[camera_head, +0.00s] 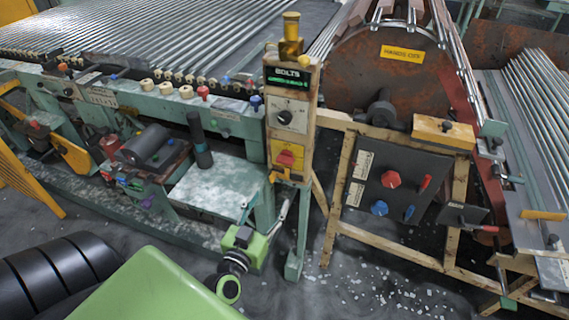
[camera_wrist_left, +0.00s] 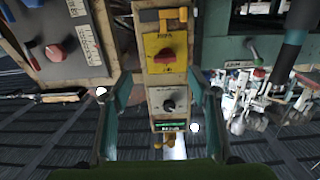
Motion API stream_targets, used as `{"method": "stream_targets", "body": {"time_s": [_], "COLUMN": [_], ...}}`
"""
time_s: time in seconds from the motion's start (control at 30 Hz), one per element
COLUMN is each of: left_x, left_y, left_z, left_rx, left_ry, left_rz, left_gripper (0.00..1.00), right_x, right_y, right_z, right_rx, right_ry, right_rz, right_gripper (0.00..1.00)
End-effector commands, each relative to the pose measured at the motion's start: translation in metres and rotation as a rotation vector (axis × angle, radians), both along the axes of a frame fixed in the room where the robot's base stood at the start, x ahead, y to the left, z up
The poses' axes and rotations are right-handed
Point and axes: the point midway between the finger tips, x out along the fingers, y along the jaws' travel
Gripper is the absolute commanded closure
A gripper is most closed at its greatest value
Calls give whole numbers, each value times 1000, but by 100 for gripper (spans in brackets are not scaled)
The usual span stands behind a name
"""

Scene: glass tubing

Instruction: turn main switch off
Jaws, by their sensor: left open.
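A red rotary switch (camera_head: 286,158) sits on a yellow plate low on the upright control post, below a black knob (camera_head: 285,116) on a pale dial. In the left wrist view the post appears upside down, with the red switch (camera_wrist_left: 165,56) above the black knob (camera_wrist_left: 168,105). My left gripper (camera_head: 264,208) is open and empty, in front of and below the red switch in the head view. Its two fingers (camera_wrist_left: 160,76) show on either side of the post in the wrist view, apart from the switch. The switch's exact setting is unclear. My right gripper is not visible.
A green display marked BOLTS (camera_head: 289,78) tops the post. To the right, a dark panel (camera_head: 364,200) carries red and blue knobs beside a large rusty drum (camera_head: 350,62). A green machine frame (camera_head: 225,122) extends left. Small debris lies on the floor.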

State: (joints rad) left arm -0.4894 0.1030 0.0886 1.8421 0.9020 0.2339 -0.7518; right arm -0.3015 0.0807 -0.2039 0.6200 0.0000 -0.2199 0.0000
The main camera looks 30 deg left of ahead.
Motion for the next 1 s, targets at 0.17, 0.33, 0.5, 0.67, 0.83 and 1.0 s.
{"method": "stream_targets", "body": {"time_s": [0.17,0.33,0.5,0.67,0.83,1.0], "left_x": [7,33,69,100,123,133], "left_y": [8,13,22,29,35,37], "left_z": [23,24,23,22,21,21], "left_rx": [5,3,5,4,5,4], "left_ry": [-43,-44,-44,-42,-40,-40], "left_rz": [18,17,17,16,16,16], "left_gripper": [46,46,46,46,46,46], "right_x": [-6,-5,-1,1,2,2], "right_y": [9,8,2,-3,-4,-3], "right_z": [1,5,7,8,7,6], "right_rx": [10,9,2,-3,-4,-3], "right_ry": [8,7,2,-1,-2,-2], "right_rz": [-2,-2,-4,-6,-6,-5], "right_gripper": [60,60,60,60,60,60]}}
